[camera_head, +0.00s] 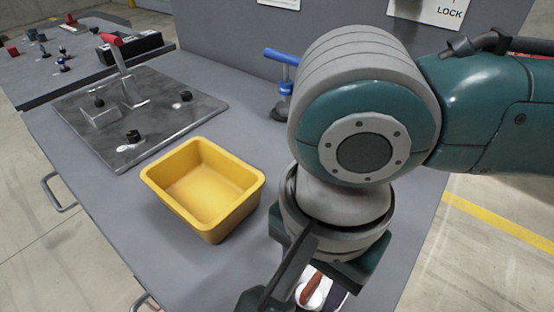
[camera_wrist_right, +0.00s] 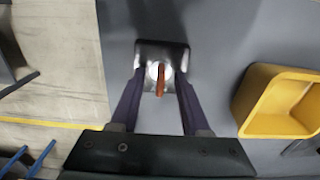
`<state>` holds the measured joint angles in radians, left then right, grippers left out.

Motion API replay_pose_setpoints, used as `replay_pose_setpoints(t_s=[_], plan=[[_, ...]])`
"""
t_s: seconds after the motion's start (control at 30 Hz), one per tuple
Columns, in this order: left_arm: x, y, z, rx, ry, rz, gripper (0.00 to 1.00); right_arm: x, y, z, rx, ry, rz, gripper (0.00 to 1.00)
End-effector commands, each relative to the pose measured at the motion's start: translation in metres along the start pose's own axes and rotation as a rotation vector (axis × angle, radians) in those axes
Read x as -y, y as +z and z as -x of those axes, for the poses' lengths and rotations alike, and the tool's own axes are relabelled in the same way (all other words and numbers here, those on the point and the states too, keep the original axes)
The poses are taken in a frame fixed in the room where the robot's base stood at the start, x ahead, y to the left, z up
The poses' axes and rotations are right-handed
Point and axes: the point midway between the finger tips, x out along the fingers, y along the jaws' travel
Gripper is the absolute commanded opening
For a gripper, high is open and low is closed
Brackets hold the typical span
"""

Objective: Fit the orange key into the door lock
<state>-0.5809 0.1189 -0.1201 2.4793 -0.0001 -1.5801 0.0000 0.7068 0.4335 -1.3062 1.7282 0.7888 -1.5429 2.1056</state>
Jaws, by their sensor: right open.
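The orange key (camera_head: 311,288) shows at the bottom of the head view, partly hidden by my right gripper. In the right wrist view the orange key (camera_wrist_right: 160,80) stands out against a white round part on a small metal block (camera_wrist_right: 147,50). My right gripper (camera_wrist_right: 161,74) is open, with one finger on each side of the key. No grip on the key shows. A sign reading LOCK (camera_head: 449,14) is on the back panel at the upper right. The door lock itself cannot be made out; my right arm covers much of that area. My left gripper is not in view.
A yellow bin (camera_head: 163,189) stands on the grey table, left of my right gripper. Behind it lies a metal plate (camera_head: 190,118) with a red-handled clamp (camera_head: 116,52) and black knobs. A blue-handled clamp (camera_head: 283,57) stands near the back panel (camera_head: 230,30).

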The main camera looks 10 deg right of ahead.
Motion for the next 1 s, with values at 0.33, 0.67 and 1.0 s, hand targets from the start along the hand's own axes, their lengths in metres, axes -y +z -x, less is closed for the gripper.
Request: replay_pose_setpoints(t_s=[0.33, 0.67, 1.0], plan=[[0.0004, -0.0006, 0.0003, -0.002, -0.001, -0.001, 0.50, 0.0001, 0.0002, 0.0005, 0.001, 0.000, 0.000, 0.09], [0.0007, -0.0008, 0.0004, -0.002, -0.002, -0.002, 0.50, 0.0000, 0.0002, 0.0005, 0.001, 0.000, 0.000, 0.00], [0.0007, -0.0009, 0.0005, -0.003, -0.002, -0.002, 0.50, 0.0001, 0.0002, 0.0009, 0.001, 0.000, 0.000, 0.00]])
